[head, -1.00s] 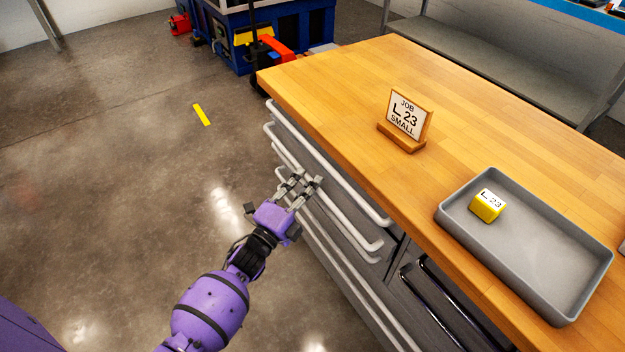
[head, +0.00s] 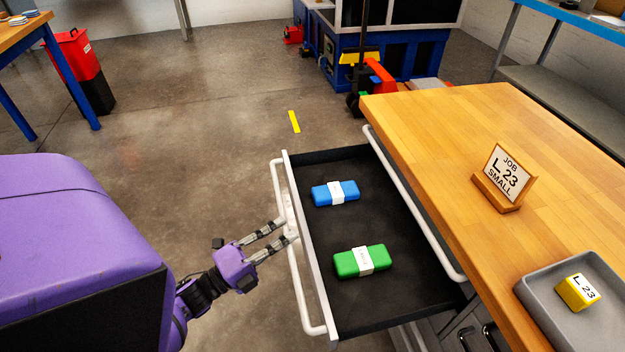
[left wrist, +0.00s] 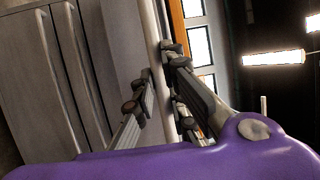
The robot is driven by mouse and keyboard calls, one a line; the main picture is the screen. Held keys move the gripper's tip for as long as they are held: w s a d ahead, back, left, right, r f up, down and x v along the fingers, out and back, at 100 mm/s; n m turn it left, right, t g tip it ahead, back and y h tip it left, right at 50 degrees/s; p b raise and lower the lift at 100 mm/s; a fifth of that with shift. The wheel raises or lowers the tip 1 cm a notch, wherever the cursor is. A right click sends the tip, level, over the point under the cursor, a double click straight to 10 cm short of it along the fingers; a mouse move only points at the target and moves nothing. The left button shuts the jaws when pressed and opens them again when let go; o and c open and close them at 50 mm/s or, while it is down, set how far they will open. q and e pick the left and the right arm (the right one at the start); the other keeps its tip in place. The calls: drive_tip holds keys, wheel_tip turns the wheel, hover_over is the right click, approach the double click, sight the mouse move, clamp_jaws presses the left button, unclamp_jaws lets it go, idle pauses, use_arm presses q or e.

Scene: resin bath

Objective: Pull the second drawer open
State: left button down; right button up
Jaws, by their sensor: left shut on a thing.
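The second drawer (head: 390,300) stands pulled well out from under the wooden worktop. Its dark inside holds a blue block with a white band (head: 336,193) and a green block with a white band (head: 362,261). My left gripper (head: 287,230) is shut on the drawer's long white handle (head: 305,290), near its middle. In the left wrist view the fingers lie on either side of the pale handle bar (left wrist: 152,40). My right gripper is not in view.
The drawer above, with its white handle (head: 415,210), is shut. On the worktop (head: 450,130) are a job sign (head: 503,177) and a grey tray (head: 535,290) holding a yellow cube (head: 577,292). Open floor lies left of the drawer.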

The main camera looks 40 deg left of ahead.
use_arm(q)
drive_tip(key=s+a, duration=0.4)
drive_tip(key=s, duration=0.1)
drive_tip(key=shift+b, duration=0.3)
drive_tip(key=shift+f, duration=0.1)
drive_tip(key=c, duration=1.8)
unclamp_jaws()
drive_tip(key=shift+o, duration=0.2)
drive_tip(key=v, duration=1.2)
